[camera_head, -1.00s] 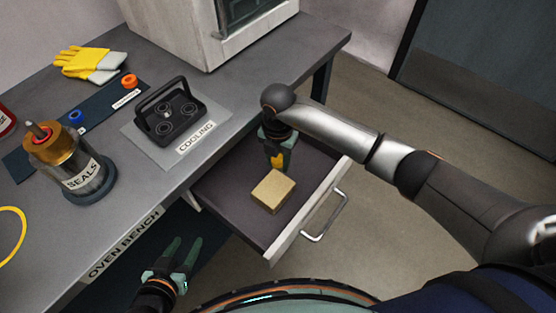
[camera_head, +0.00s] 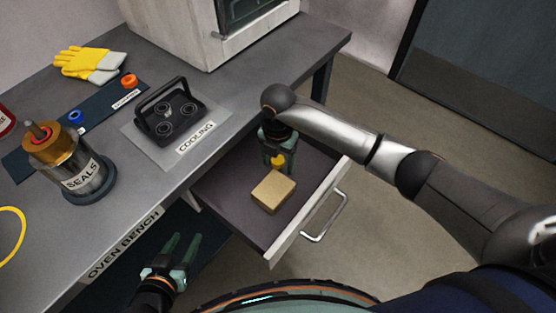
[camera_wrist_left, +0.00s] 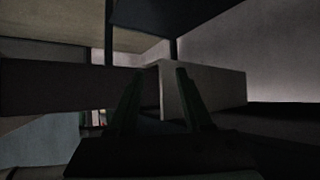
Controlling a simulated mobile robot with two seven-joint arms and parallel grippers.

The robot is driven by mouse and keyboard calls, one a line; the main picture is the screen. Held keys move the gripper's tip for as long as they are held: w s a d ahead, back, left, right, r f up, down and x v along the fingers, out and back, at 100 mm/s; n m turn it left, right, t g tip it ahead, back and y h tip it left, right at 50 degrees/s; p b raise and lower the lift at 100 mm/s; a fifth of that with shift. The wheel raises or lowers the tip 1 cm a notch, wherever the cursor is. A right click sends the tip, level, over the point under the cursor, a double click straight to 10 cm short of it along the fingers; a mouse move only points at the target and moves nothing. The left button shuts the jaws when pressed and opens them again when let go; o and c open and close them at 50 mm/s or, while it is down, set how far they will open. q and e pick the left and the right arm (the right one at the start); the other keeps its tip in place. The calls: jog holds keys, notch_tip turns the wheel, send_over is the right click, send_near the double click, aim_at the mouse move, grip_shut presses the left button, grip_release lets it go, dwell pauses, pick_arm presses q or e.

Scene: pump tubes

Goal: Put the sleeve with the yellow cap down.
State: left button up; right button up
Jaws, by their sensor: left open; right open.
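The yellow cap (camera_head: 278,160) of the sleeve shows in the open drawer, between the fingers of my right gripper (camera_head: 277,163). The rest of the sleeve is too small or hidden to make out. My right gripper points down into the drawer and its fingers are open around the cap; I cannot tell whether they touch it. My left gripper (camera_head: 181,254) is open and empty, low in front of the bench. In the left wrist view its two fingers (camera_wrist_left: 157,95) stand apart with nothing between them.
The drawer (camera_head: 235,207) holds a tan block (camera_head: 273,191) just in front of my right gripper. On the bench stand a black handled rack (camera_head: 172,115) on the cooling mat (camera_head: 150,153), a seals jar (camera_head: 83,178), and yellow gloves (camera_head: 88,63).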

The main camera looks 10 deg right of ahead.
aim_at(278, 159)
notch_tip(278, 159, up, 4)
jog(key=shift+w+r+p, duration=0.1)
jog(key=shift+r+p, duration=0.15)
jog(key=shift+p, duration=0.35)
pick_arm(q)
jog(key=shift+s+d+f+g+p, duration=0.15)
jog(key=shift+s+f+g+p, duration=0.2)
jog(key=shift+s, duration=0.25)
jog(key=shift+s+d+f+g+p, duration=0.15)
jog(key=shift+s+f+g+p, duration=0.1)
jog(key=shift+s+g, duration=0.25)
pick_arm(e)
notch_tip(278, 159, up, 8)
jog(key=shift+f, duration=0.15)
